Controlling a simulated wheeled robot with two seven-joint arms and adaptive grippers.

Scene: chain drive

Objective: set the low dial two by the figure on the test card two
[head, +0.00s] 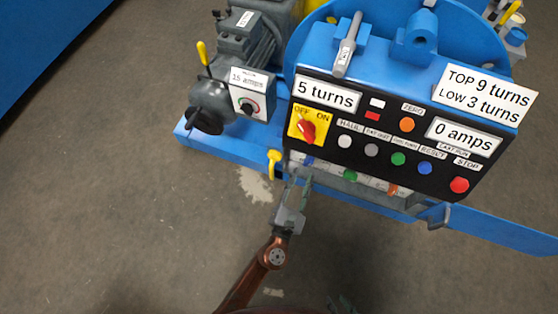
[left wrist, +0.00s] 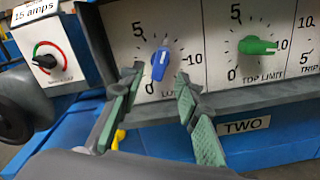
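The low dial (left wrist: 160,64) is a blue knob on a white 0-to-10 scale. Its label is partly hidden by a finger. The knob stands nearly upright, tilted slightly; its exact reading is unclear. In the head view the blue knob (head: 309,161) is small, below the panel. The test card (head: 487,94) reads "TOP 9 turns, LOW 3 turns". My left gripper (head: 298,180) is open just in front of the low dial, its fingers (left wrist: 161,80) either side of the knob's lower end, with no contact visible. My right gripper (head: 343,304) is barely visible at the bottom edge.
The green top limit knob (left wrist: 257,45) is right of the low dial, above a "TWO" plate (left wrist: 245,126). The panel has a red switch (head: 307,128), several buttons and a "5 turns" display (head: 327,94). A yellow-handled lever (head: 203,56) stands left. Floor in front is open.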

